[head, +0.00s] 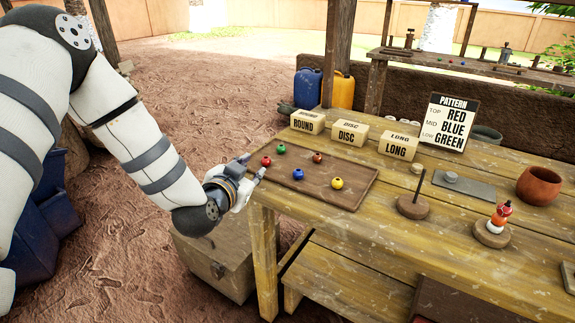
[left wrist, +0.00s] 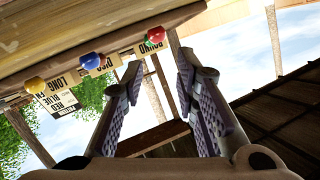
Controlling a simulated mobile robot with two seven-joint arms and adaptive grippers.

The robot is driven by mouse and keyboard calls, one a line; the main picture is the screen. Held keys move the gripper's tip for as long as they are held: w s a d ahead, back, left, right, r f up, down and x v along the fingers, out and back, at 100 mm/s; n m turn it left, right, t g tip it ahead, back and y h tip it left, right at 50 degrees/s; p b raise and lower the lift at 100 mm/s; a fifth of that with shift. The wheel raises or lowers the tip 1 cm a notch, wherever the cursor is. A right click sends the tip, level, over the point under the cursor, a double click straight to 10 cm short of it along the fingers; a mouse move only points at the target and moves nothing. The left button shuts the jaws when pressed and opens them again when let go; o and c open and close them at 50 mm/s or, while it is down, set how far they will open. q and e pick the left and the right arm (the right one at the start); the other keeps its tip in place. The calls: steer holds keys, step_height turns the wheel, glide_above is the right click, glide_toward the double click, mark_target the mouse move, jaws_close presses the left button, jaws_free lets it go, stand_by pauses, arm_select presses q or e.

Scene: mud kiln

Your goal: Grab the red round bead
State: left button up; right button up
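The red round bead (head: 266,160) lies at the left end of a brown tray (head: 352,171) on the wooden table. It also shows in the left wrist view (left wrist: 156,35), beyond the fingertips. My left gripper (head: 252,166) is at the table's left edge, just left of the red bead. Its two fingers are spread apart with nothing between them, as the left wrist view (left wrist: 160,64) shows. A green bead (head: 281,149), a blue bead (head: 298,174), a reddish-brown bead (head: 317,157) and a yellow bead (head: 338,183) lie on the same tray. My right gripper is not seen.
Signs reading ROUND (head: 304,124), DISC (head: 347,136) and LONG (head: 396,151) stand behind the tray. Right of it are a peg on a round base (head: 413,207), a stacked figure (head: 496,226) and a clay pot (head: 539,186). A pattern board (head: 455,123) stands behind.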

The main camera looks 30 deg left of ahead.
mark_target(266, 160)
arm_select(q)
steer(key=x, duration=0.3)
steer(key=b+x, duration=0.1)
steer(key=x, duration=0.2)
steer(key=f+x, duration=0.1)
steer(key=x, duration=0.2)
steer(key=shift+s+d+b, duration=0.1)
steer(key=shift+s+b, duration=0.05)
steer(key=shift+b, duration=0.2)
steer(key=shift+r, duration=0.15)
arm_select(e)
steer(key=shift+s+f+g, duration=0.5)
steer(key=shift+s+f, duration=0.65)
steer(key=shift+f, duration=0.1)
arm_select(q)
steer(key=c, duration=0.5)
